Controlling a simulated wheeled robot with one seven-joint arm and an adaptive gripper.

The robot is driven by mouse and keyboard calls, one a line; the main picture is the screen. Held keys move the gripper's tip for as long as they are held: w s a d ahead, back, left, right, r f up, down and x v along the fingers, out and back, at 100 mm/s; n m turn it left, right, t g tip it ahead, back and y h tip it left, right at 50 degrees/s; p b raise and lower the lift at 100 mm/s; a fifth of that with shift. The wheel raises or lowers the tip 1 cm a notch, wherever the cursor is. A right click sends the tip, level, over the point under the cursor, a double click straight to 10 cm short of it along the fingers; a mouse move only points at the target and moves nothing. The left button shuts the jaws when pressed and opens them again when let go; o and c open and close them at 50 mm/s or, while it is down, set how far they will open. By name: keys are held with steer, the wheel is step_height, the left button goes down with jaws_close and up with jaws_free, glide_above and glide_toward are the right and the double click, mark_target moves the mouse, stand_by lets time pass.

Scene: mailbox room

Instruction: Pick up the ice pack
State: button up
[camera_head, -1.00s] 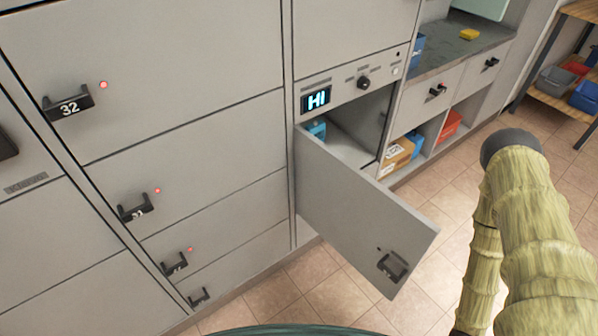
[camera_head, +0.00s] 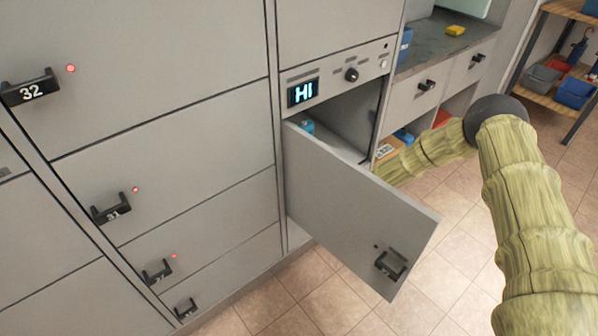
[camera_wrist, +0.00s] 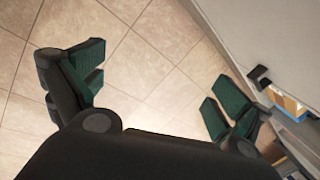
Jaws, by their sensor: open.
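A small blue object (camera_head: 307,126), perhaps the ice pack, shows at the left inside the open locker compartment (camera_head: 352,116) under the "HI" display. Most of it is hidden behind the open door (camera_head: 357,212), so I cannot tell its shape. My arm reaches in from the right and passes behind the door's far edge; my gripper is not visible in the head view. In the wrist view my gripper (camera_wrist: 158,85) is open and empty, its green-padded fingers wide apart over the tiled floor. It is apart from the blue object.
The open door juts out into the aisle, with a black handle (camera_head: 390,264) near its lower corner. Closed lockers (camera_head: 150,170) fill the left. A counter (camera_head: 440,42) with a yellow item (camera_head: 456,30) and a shelf with bins (camera_head: 574,92) stand at the right. The floor is clear.

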steer(key=w+a+r+m+t+y+b, duration=0.2)
steer(key=w+a+r+m+y, duration=0.25)
steer(key=w+a+r, duration=1.5)
steer(key=shift+m, duration=0.35)
steer(key=shift+s+x, duration=0.2)
steer(key=shift+x, duration=2.55)
steer(key=shift+f, duration=0.1)
steer(key=c, duration=1.1)
